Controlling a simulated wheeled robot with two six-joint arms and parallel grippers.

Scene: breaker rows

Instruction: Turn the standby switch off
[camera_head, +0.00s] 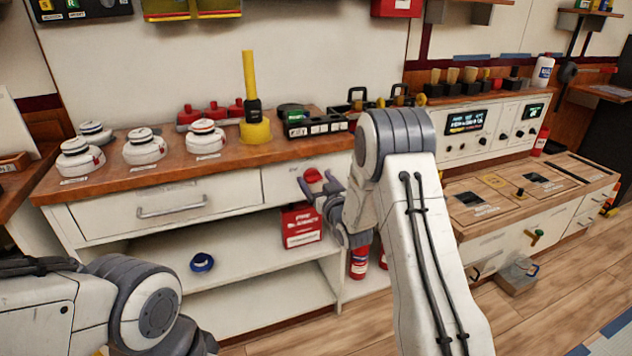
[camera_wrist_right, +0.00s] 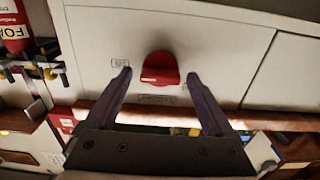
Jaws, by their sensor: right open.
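A red rotary switch knob (camera_head: 313,175) sits on the white front panel of the workbench, right of the drawer handle. In the right wrist view the red knob (camera_wrist_right: 160,68) shows a pale mark on its front, with small labels beside and below it that I cannot read. My right gripper (camera_head: 318,189) is open in front of the panel, close to the knob. In the right wrist view its two dark fingers (camera_wrist_right: 159,78) stand apart, one on each side of the knob, with visible gaps to it. My left arm shows at lower left; its gripper is out of view.
The drawer handle (camera_head: 172,206) sticks out to the left. Fire extinguishers (camera_head: 359,262) stand below my right wrist. White detectors (camera_head: 143,147) and a yellow stand (camera_head: 255,129) are on the benchtop (camera_head: 115,176).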

